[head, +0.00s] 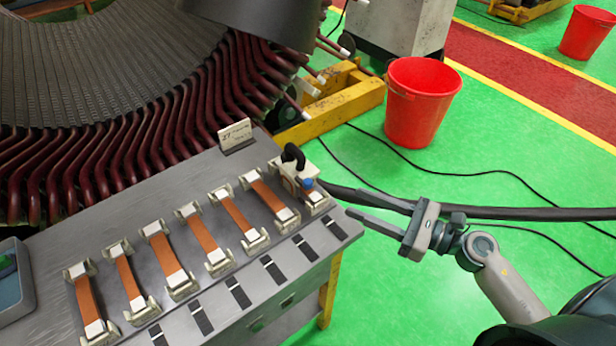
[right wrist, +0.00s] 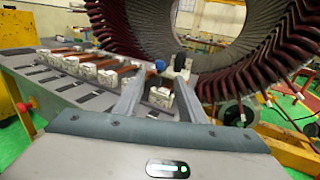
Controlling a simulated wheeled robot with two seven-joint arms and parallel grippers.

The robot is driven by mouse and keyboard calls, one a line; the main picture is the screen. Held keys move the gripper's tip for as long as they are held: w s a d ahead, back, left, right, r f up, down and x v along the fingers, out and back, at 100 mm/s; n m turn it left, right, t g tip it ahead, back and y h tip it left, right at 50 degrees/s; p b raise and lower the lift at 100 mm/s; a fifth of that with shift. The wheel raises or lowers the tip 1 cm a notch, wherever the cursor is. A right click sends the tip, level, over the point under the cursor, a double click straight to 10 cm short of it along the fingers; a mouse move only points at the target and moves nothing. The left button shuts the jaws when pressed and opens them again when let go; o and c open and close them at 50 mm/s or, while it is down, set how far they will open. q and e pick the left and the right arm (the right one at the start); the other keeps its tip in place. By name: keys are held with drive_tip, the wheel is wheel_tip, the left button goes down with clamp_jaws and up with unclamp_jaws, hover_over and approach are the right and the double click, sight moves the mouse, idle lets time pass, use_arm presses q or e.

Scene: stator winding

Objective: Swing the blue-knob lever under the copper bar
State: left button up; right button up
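The blue knob (head: 308,183) is at the right end of the row of clamps on the grey bench, beside a pale lever block with a black curved handle (head: 293,155). The knob also shows in the right wrist view (right wrist: 160,65), just beyond and between my fingertips. The nearest copper bar (head: 268,194) lies to its left, seated in white end blocks. My right gripper (head: 333,199) is open and empty, its fingers pointing left at the bench's right end, close to the knob. Whether a finger touches the lever is unclear. My left gripper is not in view.
Several copper bars (head: 166,255) line the bench (head: 190,175). The large stator with dark red coils (head: 150,140) stands behind. A small sign (head: 235,135) stands at the bench's back edge. A red bucket (head: 421,103) and black cables lie on the green floor to the right.

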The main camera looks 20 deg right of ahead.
sight(309, 182)
drive_tip(key=p+x, duration=0.5)
drive_tip(key=x, duration=0.7)
drive_tip(key=shift+w+a+r+p, duration=0.1)
drive_tip(key=shift+w+a+p, duration=0.2)
drive_tip(key=shift+p, duration=0.1)
drive_tip(key=shift+w+a, duration=0.45)
clamp_jaws()
